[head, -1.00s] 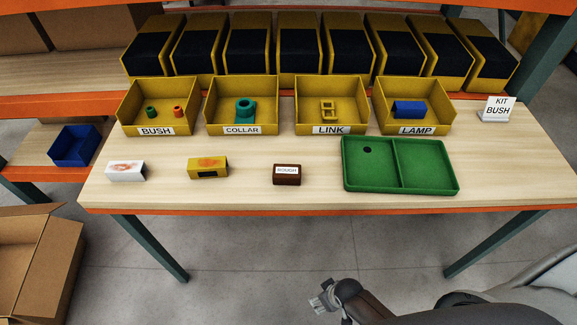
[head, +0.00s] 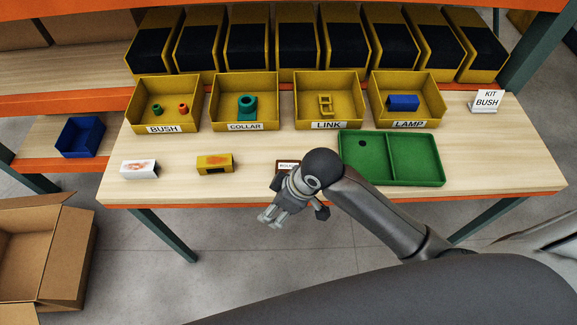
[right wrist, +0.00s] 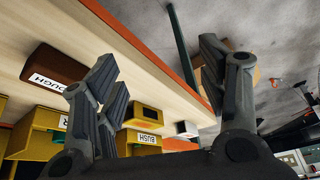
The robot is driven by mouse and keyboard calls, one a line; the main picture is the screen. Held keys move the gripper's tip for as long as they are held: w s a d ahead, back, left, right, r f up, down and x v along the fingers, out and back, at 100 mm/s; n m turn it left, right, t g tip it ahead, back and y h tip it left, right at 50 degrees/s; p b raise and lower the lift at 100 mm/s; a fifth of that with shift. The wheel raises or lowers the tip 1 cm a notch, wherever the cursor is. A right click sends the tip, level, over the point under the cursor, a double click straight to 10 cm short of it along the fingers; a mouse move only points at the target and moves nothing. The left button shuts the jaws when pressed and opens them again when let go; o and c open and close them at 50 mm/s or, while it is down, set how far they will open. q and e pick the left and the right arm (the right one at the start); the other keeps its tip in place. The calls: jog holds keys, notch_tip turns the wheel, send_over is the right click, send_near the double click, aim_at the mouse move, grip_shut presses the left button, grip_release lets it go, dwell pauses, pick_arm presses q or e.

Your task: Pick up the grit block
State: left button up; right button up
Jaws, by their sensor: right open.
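The brown block with a white ROUGH label, which looks like the grit block (head: 287,164), lies near the front edge of the table. My right arm partly covers it in the head view. In the right wrist view the brown block (right wrist: 58,66) shows at upper left, beyond the left-hand finger. My right gripper (head: 270,218) is open and empty, in front of the table edge and apart from the block. Its two spread fingers also show in the right wrist view (right wrist: 160,72). My left gripper is not in view.
A white block (head: 139,169) and a yellow block (head: 214,164) lie to the left. A green two-compartment tray (head: 417,183) sits to the right. Bare wood surrounds the blocks.

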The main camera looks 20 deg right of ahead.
jog(key=w+d+r+n+g+h, duration=0.1)
jog(key=w+d+r+n, duration=0.15)
jog(key=w, duration=0.35)
jog(key=n+g+h, duration=0.1)
jog(key=n, duration=0.1)
send_near(289, 166)
jog(key=shift+m, duration=0.25)
jog(key=f, duration=0.1)
jog(key=f+p, duration=0.1)
jog(key=f, duration=0.3)
jog(key=shift+a, duration=0.35)
jog(key=shift+a+f+p, duration=0.1)
jog(key=shift+f+p, duration=0.35)
jog(key=shift+p, duration=0.05)
jog(key=shift+w+a+f+p, duration=0.15)
jog(key=shift+f+p, duration=0.1)
jog(key=shift+f, duration=0.5)
jog(key=shift+a+f+p, duration=0.15)
jog(key=shift+f+p, duration=0.1)
jog(key=shift+f, duration=0.5)
jog(key=shift+w+a+f+p, duration=0.15)
jog(key=shift+f+p, duration=0.1)
jog(key=shift+f, duration=0.5)
jog(key=c, duration=1.1)
jog(key=shift+r, duration=0.15)
jog(key=shift+c, duration=0.3)
